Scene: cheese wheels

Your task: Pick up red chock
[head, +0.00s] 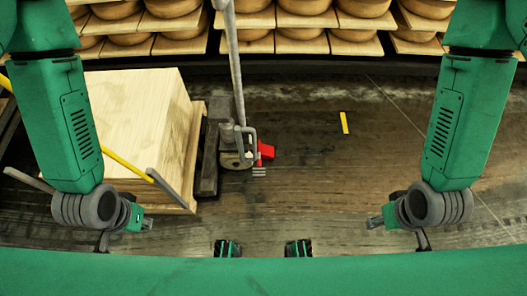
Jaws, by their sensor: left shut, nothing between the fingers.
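A small red chock (267,150) lies on the dark floor just right of the grey metal base of an upright pole. My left gripper (148,224) is shut and empty, low on the left, well to the left of the chock and nearer to me. My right gripper (374,222) is low on the right, apart from the chock. Its fingers are too small to tell whether they are open. Neither gripper touches the chock.
A large pale wooden block (130,105) stands on a board at the left. A yellow and grey rod (125,163) crosses its front. The grey pole (235,70) rises beside the chock. Shelves of cheese wheels (300,45) line the back. A yellow strip (344,123) marks otherwise open floor at right.

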